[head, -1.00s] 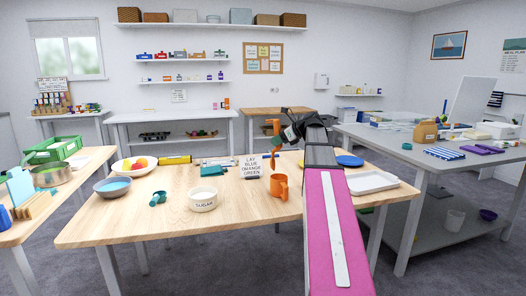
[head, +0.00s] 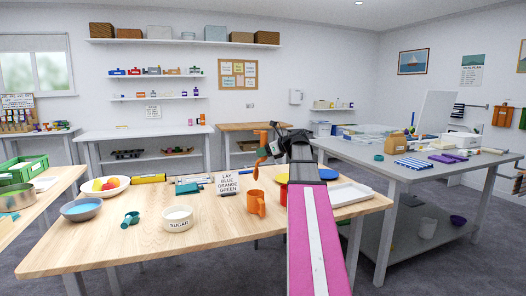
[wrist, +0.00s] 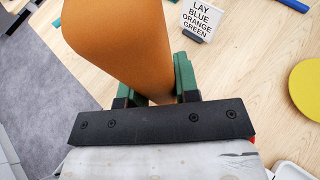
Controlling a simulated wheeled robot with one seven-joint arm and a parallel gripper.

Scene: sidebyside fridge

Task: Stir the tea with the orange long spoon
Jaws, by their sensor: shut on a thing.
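My gripper (head: 266,151) is shut on the orange long spoon (head: 262,138) and holds it in the air above the table. In the wrist view the spoon's broad orange part (wrist: 118,40) fills the space between the green fingertips (wrist: 158,82) and hides what lies behind it. In the head view the spoon hangs slightly tilted, its lower end above the orange mug (head: 255,205) and apart from it. The mug stands upright on the wooden table (head: 110,247). The tea inside cannot be made out.
A sugar bowl (head: 178,219), a teal cup (head: 130,219) and a blue-grey bowl (head: 82,210) stand left of the mug. A sign (head: 228,184) stands behind it.

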